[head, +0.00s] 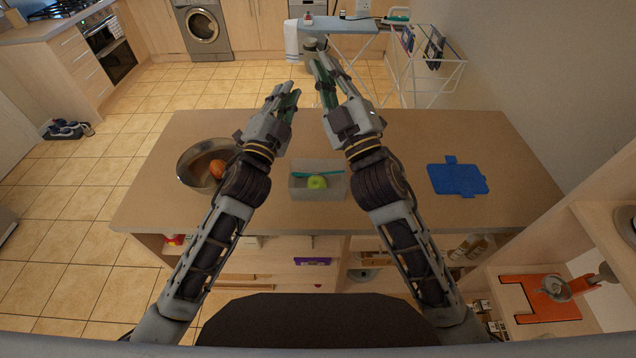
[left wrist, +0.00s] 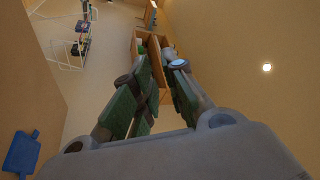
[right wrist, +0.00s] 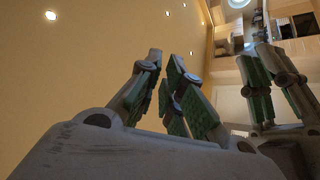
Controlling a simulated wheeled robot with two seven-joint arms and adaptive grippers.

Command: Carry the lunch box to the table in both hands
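A clear, open box (head: 304,192), which looks like the lunch box, stands on the wooden worktop (head: 400,130) in the head view. It holds a green apple (head: 317,182) and a thin teal item at its back edge. My left gripper (head: 286,92) and right gripper (head: 322,55) are raised beyond the box, one on each side of the middle, and do not touch it. The fingers of both look apart and empty in the left wrist view (left wrist: 162,68) and right wrist view (right wrist: 165,60). My right forearm passes close by the box's right side.
A metal bowl (head: 190,168) with an orange fruit (head: 217,168) is left of the box. A flat blue piece (head: 458,179), perhaps a lid, lies to the right. Open shelves are below the worktop's near edge. An ironing board (head: 335,25) and drying rack (head: 430,75) stand beyond.

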